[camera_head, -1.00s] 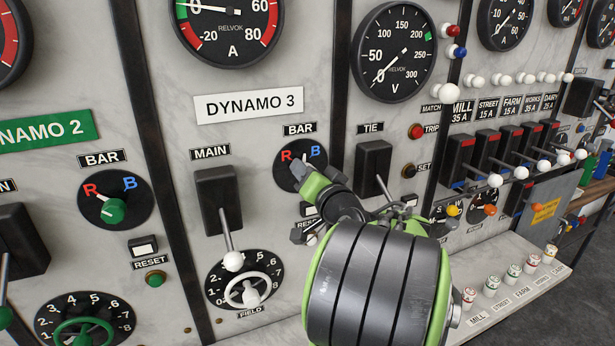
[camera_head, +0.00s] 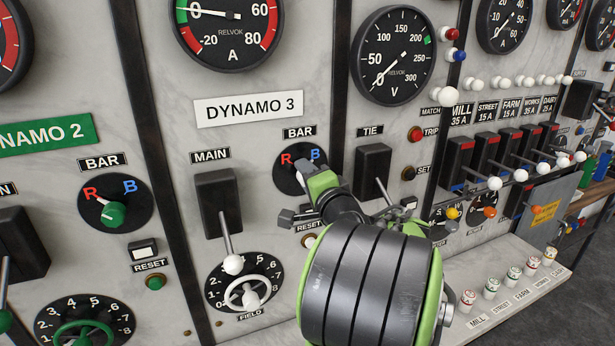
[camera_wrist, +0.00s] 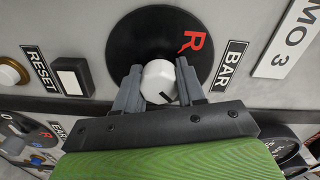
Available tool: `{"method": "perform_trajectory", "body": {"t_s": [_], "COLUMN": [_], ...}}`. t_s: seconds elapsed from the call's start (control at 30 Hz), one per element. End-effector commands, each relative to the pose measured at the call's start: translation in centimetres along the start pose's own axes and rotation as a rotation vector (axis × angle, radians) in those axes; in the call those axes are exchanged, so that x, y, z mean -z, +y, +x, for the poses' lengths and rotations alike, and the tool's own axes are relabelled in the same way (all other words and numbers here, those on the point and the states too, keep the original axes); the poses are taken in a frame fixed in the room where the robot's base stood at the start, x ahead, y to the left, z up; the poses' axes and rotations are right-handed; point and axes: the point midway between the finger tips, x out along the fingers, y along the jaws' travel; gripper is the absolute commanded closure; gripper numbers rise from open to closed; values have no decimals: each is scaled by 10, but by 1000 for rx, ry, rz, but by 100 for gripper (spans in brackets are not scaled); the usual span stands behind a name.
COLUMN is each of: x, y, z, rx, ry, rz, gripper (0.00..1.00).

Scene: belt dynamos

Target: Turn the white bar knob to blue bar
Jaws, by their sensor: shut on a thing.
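The white bar knob (camera_wrist: 157,80) sits on a round black dial (camera_wrist: 135,40) under the DYNAMO 3 plate. My gripper (camera_wrist: 159,72) is shut on it, one grey finger on each side. A short black line on the knob lies toward its lower right in the wrist view, away from the red R (camera_wrist: 195,43). In the head view my gripper (camera_head: 309,182) covers the knob and the lower right of the dial (camera_head: 284,178). The blue B (camera_head: 315,154) shows just above the gripper; it is hidden in the wrist view.
A TIE switch (camera_head: 373,172) stands close right of my gripper. The MAIN switch (camera_head: 217,200) and the white FIELD handwheel (camera_head: 247,293) are to the left and lower left.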

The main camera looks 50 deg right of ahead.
Motion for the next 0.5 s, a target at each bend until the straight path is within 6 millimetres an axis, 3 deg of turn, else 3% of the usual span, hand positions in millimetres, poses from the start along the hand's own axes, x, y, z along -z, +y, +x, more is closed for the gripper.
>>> {"method": "perform_trajectory", "body": {"t_s": [0.47,0.5], "x": [-1,-1], "y": [2,2], "z": [0,0], "rx": [-4,-4], "ry": [-2,-2], "rz": [16,16], "gripper": [91,56]}}
